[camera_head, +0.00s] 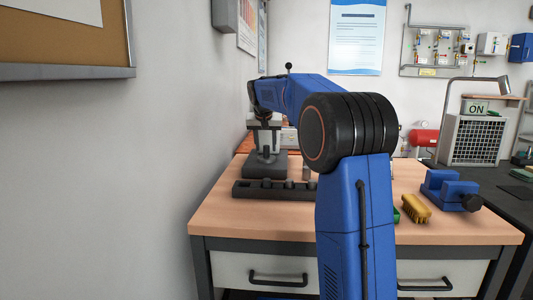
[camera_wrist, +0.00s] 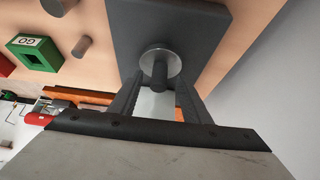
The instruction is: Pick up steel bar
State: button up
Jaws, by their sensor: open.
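In the wrist view, my gripper (camera_wrist: 160,92) is open over a dark block (camera_wrist: 200,25). A round silver disc with a short dark rod (camera_wrist: 160,68) lies between the fingertips; I cannot tell if this is the steel bar or if the fingers touch it. Two grey-brown cylinders, one nearer (camera_wrist: 82,47) and one at the top edge (camera_wrist: 58,5), stand on the tabletop to the left. In the head view, the dark block (camera_head: 265,168) sits at the table's back left, below my arm's end. My arm hides part of the table.
A long dark rack (camera_head: 265,190) with several stubs lies in front of the block. A yellow brush (camera_head: 415,208) and blue vise (camera_head: 450,190) are at the right. A green GO block (camera_wrist: 35,52) stands left in the wrist view. A wall (camera_head: 120,180) borders the table's left.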

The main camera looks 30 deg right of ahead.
aim_at(266, 148)
jog(key=x, duration=0.3)
grip_shut()
jog(key=shift+r, duration=0.1)
jog(key=shift+r, duration=0.15)
jog(key=shift+s+r, duration=0.15)
jog(key=s+a, duration=1)
jog(key=s, duration=0.4)
jog(key=shift+s, duration=0.3)
